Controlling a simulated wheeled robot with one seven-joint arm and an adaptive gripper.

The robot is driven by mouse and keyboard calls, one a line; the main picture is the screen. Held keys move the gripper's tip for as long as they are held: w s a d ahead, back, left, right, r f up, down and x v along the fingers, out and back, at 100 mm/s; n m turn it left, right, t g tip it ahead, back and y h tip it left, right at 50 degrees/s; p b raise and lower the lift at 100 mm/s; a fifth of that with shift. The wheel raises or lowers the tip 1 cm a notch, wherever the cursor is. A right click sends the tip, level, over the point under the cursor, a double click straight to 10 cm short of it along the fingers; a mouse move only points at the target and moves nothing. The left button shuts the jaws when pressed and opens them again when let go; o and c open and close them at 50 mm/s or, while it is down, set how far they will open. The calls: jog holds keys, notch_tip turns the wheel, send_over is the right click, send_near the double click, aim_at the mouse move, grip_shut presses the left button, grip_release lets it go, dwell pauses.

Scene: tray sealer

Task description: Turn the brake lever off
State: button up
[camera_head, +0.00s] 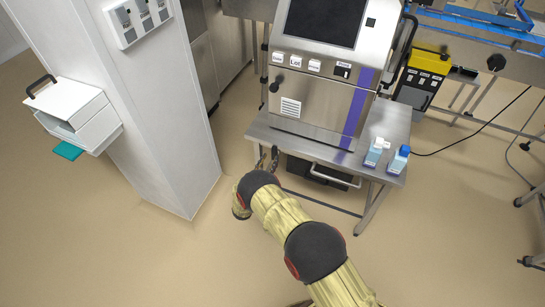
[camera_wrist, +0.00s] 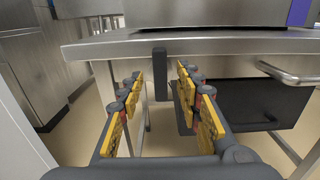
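A dark upright bar, which looks like the brake lever (camera_wrist: 160,74), hangs at the front edge of the steel table (camera_wrist: 225,44) in the wrist view. My gripper (camera_wrist: 159,88) is open, with its yellow-padded fingers to the left and right of the bar and a gap on each side. I cannot tell whether the bar is between the fingertips or just beyond them. In the head view my gripper (camera_head: 268,158) is at the table's front left corner, and I cannot make out the bar there.
A steel machine (camera_head: 318,100) with a purple stripe stands on the table. A dark drawer with a handle (camera_head: 320,174) is under the tabletop. A white pillar (camera_head: 160,120) is close on the left.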

aim_at(273, 153)
jog(key=shift+b+x, duration=0.3)
jog(key=shift+x, duration=1.55)
jog(key=shift+c, duration=0.4)
jog(key=c, duration=0.7)
grip_shut()
